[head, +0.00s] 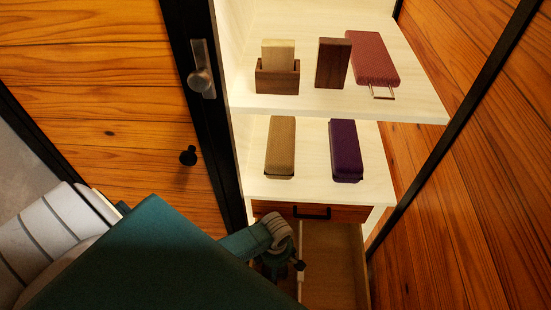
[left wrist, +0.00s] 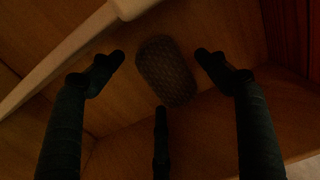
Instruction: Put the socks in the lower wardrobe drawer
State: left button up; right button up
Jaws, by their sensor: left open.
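My left gripper (head: 284,264) is over the left part of the open lower drawer (head: 340,262) in the head view. In the left wrist view its dark fingers are spread apart and open. A dark grey, knitted-looking rounded bundle (left wrist: 166,72), apparently socks, lies on the wooden surface between and beyond the fingertips. I cannot tell whether any finger touches it. The bundle is hidden behind my arm and gripper in the head view. My right gripper is in neither view.
An upper drawer front (head: 345,213) with a black handle is shut. Above it, a tan bundle (head: 281,145) and a purple bundle (head: 345,150) lie on a shelf. The top shelf holds a wooden box (head: 277,80), a dark block (head: 332,62) and a red case (head: 374,58).

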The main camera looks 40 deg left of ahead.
pick_arm(q)
notch_tip(320, 180, up, 12)
jog(key=p, duration=0.2)
jog(key=shift+p, duration=0.3)
jog(key=shift+r, duration=0.1)
